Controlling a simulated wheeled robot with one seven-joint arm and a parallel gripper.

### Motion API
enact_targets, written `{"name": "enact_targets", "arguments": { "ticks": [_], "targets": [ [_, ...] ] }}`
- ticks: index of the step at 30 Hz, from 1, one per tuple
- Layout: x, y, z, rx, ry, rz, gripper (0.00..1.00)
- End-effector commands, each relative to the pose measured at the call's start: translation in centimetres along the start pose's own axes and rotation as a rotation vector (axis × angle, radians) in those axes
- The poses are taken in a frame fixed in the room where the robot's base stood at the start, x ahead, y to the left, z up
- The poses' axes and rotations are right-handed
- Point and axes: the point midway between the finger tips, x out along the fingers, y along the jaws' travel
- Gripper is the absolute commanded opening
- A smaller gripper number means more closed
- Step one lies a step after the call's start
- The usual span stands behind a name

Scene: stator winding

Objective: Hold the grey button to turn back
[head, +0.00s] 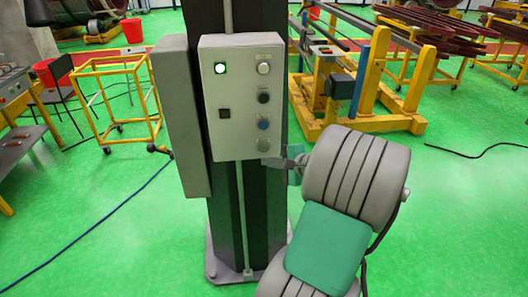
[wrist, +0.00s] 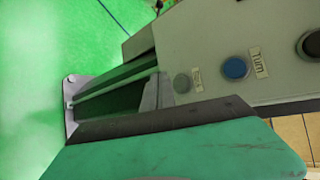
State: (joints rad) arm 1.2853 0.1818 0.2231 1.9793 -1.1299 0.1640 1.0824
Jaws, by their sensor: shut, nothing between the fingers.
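The grey button (head: 264,144) is the lowest of the right-hand column of buttons on the light control box (head: 240,135). It also shows in the wrist view (wrist: 182,83), beside a small label and the blue button (wrist: 235,68). My gripper (head: 268,162) is shut and empty. Its tip is at the lower right corner of the box, just below the grey button. The button's face is uncovered in both views. I cannot tell whether the tip touches the box.
Above the grey button are the blue button (head: 263,123), a black button (head: 263,97) and a white one (head: 263,68). The box is on a dark column (head: 225,215). A yellow frame (head: 115,100) stands at left.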

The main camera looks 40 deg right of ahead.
Motion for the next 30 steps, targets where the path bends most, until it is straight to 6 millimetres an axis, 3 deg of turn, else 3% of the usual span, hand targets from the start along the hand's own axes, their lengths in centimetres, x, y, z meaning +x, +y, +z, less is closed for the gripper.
{"name": "enact_targets", "arguments": {
  "ticks": [9, 30],
  "targets": [
    [1.6, -1.2, -1.1, 0.002, -0.001, 0.001, 0.00],
    [1.6, -1.2, -1.2, 0.001, 0.000, 0.000, 0.00]
  ]
}}
